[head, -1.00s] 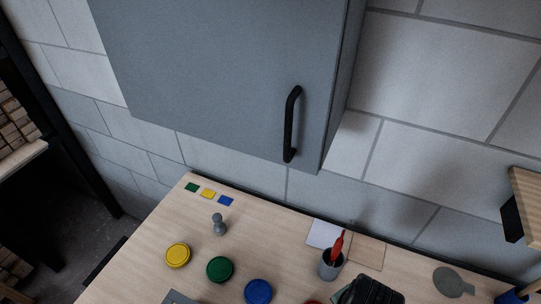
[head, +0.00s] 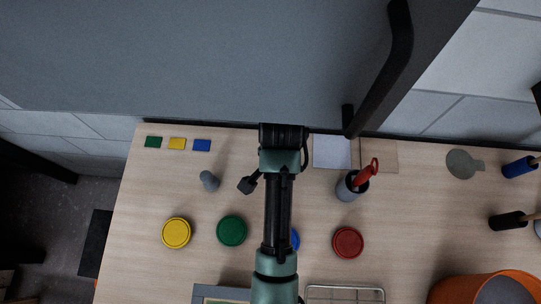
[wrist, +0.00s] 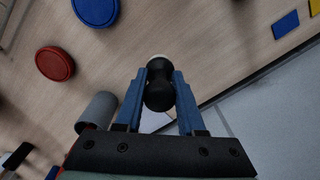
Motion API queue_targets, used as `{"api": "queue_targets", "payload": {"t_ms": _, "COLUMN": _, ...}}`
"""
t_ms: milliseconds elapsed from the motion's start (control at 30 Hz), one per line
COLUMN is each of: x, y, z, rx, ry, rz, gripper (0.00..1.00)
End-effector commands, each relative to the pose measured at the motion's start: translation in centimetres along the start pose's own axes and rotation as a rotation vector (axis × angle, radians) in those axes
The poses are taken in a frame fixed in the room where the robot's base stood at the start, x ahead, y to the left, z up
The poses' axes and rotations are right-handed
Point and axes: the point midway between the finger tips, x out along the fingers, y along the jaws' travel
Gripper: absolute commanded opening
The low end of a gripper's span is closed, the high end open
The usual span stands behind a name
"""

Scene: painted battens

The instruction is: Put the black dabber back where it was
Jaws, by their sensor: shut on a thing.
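The black dabber (wrist: 158,94) is between the two blue fingers of my gripper (wrist: 160,76) in the wrist view, with its pale tip pointing away from the hand. The fingers are shut on it. In the head view my gripper (head: 284,137) is seen from above near the back of the table, below the cabinet; its fingers and the dabber are hidden there. A grey dabber-shaped piece (head: 209,180) stands to its left. I cannot tell how high the black dabber is above the table.
Yellow (head: 176,232), green (head: 231,230) and red (head: 348,242) round lids lie in front; a blue one is mostly behind my arm. A grey cup (head: 349,187) with a red-handled tool stands right. The grey cabinet (head: 200,60) and its black handle (head: 390,60) overhang the back.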

Motion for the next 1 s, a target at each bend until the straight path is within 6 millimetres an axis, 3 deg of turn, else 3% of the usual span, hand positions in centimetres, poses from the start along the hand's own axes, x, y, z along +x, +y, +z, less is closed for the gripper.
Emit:
{"api": "queue_targets", "payload": {"t_ms": 100, "x": 2.0, "y": 0.1, "z": 0.1, "rx": -0.001, "ry": -0.004, "rz": 0.002, "gripper": 0.0}}
{"api": "queue_targets", "payload": {"t_ms": 500, "x": 6.9, "y": 0.0, "z": 0.1, "rx": -0.003, "ry": -0.002, "rz": 0.001, "gripper": 0.0}}
{"api": "queue_targets", "payload": {"t_ms": 967, "x": 8.0, "y": 0.0, "z": 0.1, "rx": -0.003, "ry": 0.0, "rz": -0.001, "gripper": 0.0}}
{"api": "queue_targets", "payload": {"t_ms": 1000, "x": 8.0, "y": 0.0, "z": 0.1, "rx": -0.003, "ry": 0.0, "rz": -0.001, "gripper": 0.42}}
